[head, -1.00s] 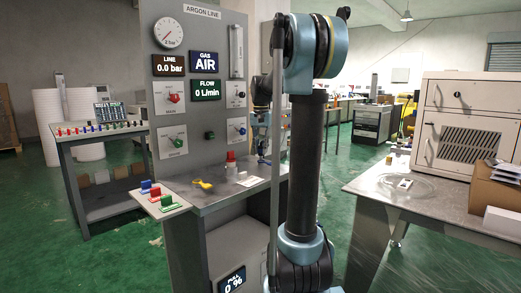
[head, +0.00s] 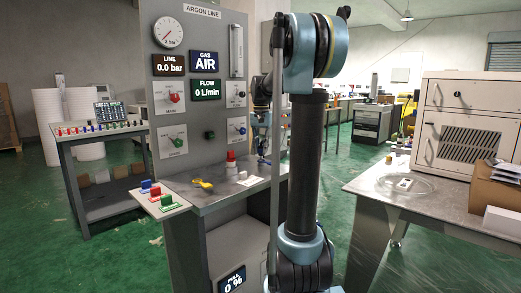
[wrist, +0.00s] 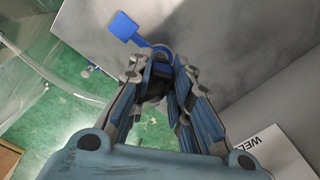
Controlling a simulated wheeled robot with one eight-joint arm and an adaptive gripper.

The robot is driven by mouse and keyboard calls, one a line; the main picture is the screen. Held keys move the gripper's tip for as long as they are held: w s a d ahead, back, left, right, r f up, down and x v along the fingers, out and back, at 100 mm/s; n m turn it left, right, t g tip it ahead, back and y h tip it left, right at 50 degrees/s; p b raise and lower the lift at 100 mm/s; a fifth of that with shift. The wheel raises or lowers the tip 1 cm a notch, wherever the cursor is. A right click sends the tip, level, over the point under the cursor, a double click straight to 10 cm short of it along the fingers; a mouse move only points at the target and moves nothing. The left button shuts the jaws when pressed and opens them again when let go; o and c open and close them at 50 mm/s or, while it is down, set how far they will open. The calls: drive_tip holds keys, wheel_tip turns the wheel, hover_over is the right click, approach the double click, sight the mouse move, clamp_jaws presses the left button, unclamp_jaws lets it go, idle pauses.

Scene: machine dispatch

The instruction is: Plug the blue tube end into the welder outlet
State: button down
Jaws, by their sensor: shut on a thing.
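In the wrist view my gripper (wrist: 158,72) is shut on the blue tube end (wrist: 160,55), most of which the fingers hide. A blue square tag (wrist: 123,27) sticks out from it on a short arm. A grey panel surface lies close beyond the fingertips. A white label (wrist: 262,150) beginning "WEL" is at the lower right. I cannot make out the welder outlet or tell whether the tube end touches it. In the head view my gripper (head: 263,148) is small, partly behind my arm, beside the right edge of the argon panel (head: 195,50).
The argon bench (head: 215,195) carries a yellow key-like piece (head: 203,184) and a red-topped part (head: 231,160). Red, blue and green pieces sit on its left shelf. A steel table (head: 375,190) stands right. Clear tubing (wrist: 50,70) curves over green floor in the wrist view.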

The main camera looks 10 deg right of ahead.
drive_tip(key=shift+f, duration=1.1)
idle(0.5)
drive_tip(key=c, duration=1)
unclamp_jaws()
drive_tip(key=shift+r, duration=0.1)
drive_tip(key=shift+r, duration=2.95)
